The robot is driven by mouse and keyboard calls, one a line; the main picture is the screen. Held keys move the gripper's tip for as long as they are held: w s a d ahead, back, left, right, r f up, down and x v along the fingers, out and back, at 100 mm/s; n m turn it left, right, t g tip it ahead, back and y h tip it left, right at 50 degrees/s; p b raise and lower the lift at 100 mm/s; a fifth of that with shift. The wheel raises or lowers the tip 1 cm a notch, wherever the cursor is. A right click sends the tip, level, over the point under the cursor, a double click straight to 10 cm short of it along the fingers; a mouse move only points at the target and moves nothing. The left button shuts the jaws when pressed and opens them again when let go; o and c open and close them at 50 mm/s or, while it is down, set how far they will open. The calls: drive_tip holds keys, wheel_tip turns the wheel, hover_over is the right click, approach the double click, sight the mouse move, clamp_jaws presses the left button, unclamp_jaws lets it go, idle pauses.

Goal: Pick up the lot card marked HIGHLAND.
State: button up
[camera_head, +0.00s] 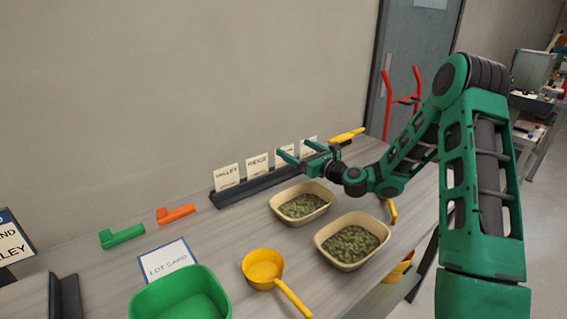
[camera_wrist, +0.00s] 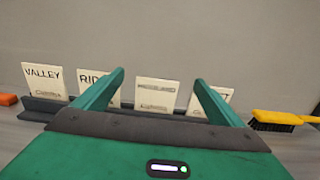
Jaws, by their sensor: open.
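White lot cards stand upright in a dark rack (camera_head: 243,190). The VALLEY card (camera_head: 227,177) and the RIDGE card (camera_head: 257,165) are at its left. The third card (camera_wrist: 156,94) has a line of print too blurred to read, so I cannot confirm that it says HIGHLAND. The fourth card (camera_wrist: 194,101) is partly hidden by a finger; only a final T shows. My gripper (camera_head: 293,148) is open and empty at the right half of the rack. In the wrist view its fingers (camera_wrist: 159,77) frame the third card, one on each side.
A yellow brush (camera_wrist: 285,119) lies right of the rack. Two tan tubs (camera_head: 303,203) of green pellets, a yellow scoop (camera_head: 264,268), a green bin (camera_head: 180,297) and a LOT CARD sign (camera_head: 167,261) are on the bench in front. Orange (camera_head: 176,214) and green (camera_head: 122,236) handled pieces lie left.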

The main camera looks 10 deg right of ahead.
drive_tip(key=f, duration=0.4)
drive_tip(key=shift+w+a+f, duration=0.2)
drive_tip(key=shift+w+f, duration=0.2)
drive_tip(key=shift+x, duration=3.3)
drive_tip(key=shift+c, duration=0.3)
drive_tip(key=c, duration=1)
